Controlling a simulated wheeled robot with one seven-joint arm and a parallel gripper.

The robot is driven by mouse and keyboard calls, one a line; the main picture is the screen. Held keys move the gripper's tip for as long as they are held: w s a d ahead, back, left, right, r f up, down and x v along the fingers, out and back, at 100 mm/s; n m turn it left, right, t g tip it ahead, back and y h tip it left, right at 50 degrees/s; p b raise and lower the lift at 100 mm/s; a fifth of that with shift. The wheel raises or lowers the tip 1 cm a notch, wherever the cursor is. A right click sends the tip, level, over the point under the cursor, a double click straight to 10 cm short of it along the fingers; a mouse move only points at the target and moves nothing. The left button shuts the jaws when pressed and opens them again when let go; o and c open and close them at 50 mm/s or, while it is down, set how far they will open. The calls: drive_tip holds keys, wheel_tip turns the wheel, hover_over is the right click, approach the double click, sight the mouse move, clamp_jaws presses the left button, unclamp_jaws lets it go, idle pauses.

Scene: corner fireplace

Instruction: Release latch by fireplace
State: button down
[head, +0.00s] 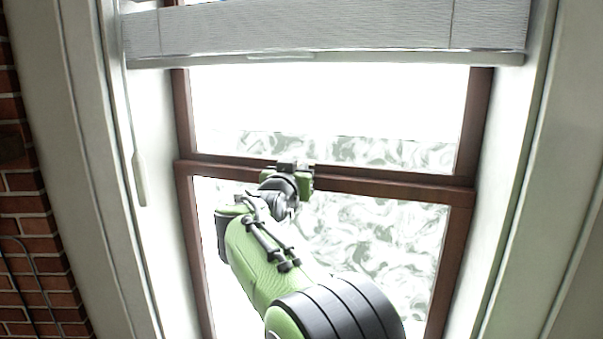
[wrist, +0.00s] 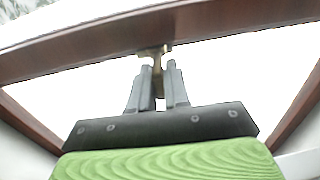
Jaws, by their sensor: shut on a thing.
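The window (head: 325,183) has a brown frame with a horizontal middle rail, which also shows in the wrist view (wrist: 75,57). A small brass-coloured latch (wrist: 153,53) sits on the underside of the rail in the wrist view. My gripper (wrist: 159,72) is below the latch, its two grey fingers pointing up at it. The fingers are shut on the lower part of the latch, with a narrow gap between them. In the head view my gripper (head: 292,165) reaches the middle of the rail and hides the latch.
A grey-white blind (head: 330,28) hangs across the top of the window, with a pull cord and handle (head: 140,178) at the left. White reveals flank the window. A brick wall (head: 28,215) is at the far left. The space before the panes looks clear.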

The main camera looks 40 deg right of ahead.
drive_tip(key=shift+w+a+m+g+h, duration=0.1)
drive_tip(key=shift+w+m+g+h, duration=0.05)
drive_tip(key=shift+m+g+h, duration=0.35)
drive_tip(key=c, duration=1.2)
unclamp_jaws()
drive_tip(key=b+v, duration=0.3)
drive_tip(key=v, duration=1.2)
drive_tip(key=shift+a+r+b, duration=0.1)
drive_tip(key=shift+a+b, duration=0.2)
drive_tip(key=s+a+f+n+g+y, duration=0.1)
drive_tip(key=s+a+f+n+y, duration=0.3)
drive_tip(key=s+f, duration=0.3)
drive_tip(key=s+a+f+n+g+y, duration=0.1)
drive_tip(key=s+a+f+n+y, duration=0.2)
drive_tip(key=f, duration=0.8)
drive_tip(key=s+a+f+n+g+y, duration=0.2)
drive_tip(key=s+a+f+n+y, duration=0.2)
drive_tip(key=s+a+f+y, duration=0.3)
drive_tip(key=shift+s+a+f+n+y, duration=0.1)
drive_tip(key=shift+s+f+y, duration=0.2)
drive_tip(key=shift+s, duration=0.3)
drive_tip(key=shift+s+f+n+y, duration=0.15)
drive_tip(key=shift+s+f, duration=0.25)
drive_tip(key=shift+s, duration=0.25)
drive_tip(key=shift+s+f+n+y, duration=0.1)
drive_tip(key=shift+s+f+y, duration=0.15)
drive_tip(key=shift+s+f, duration=0.25)
